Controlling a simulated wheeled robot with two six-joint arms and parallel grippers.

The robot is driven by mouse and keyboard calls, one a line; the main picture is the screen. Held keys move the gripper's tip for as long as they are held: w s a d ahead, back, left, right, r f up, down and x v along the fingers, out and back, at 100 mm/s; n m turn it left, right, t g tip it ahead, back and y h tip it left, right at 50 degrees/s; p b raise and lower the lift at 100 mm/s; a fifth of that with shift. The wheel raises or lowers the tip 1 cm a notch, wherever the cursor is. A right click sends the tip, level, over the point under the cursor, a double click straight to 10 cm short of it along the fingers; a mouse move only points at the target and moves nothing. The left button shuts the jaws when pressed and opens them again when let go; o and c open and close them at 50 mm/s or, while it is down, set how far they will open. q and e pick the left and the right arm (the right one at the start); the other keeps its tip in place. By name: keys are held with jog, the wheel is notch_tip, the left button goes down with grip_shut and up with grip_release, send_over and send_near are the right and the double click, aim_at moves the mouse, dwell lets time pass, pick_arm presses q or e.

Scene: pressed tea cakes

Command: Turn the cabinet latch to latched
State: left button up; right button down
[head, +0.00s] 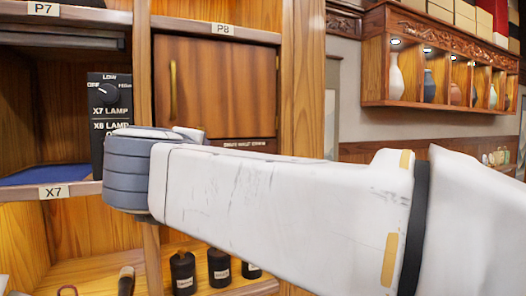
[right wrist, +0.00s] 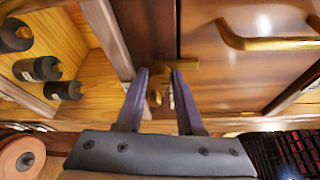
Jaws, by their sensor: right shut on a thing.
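The cabinet door (head: 222,85) is a brown wooden panel under the P8 label, with a vertical brass handle (head: 173,90), and looks closed. The door's handle also shows in the right wrist view (right wrist: 265,40). The small brass latch (right wrist: 188,65) sits at the door's edge there, with a short bar reaching toward the door panel. My right gripper (right wrist: 160,74) is shut on the latch, one dark finger on each side of it. In the head view my right forearm crosses in front and hides the latch and fingertips. My left gripper is not in view.
A black lamp switch panel (head: 108,110) stands left of the door. Dark bottles (head: 220,270) stand on the shelf below. A wall shelf with vases (head: 396,75) is at the right. In the right wrist view a round pinkish object (right wrist: 22,158) lies at lower left.

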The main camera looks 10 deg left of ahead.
dwell(0.4)
jog(key=c, duration=0.5)
grip_release()
jog(key=b+v, duration=0.4)
jog(key=v, duration=0.6)
jog(key=shift+s+d+b, duration=0.1)
jog(key=shift+s+b, duration=0.1)
jog(key=shift+b, duration=0.1)
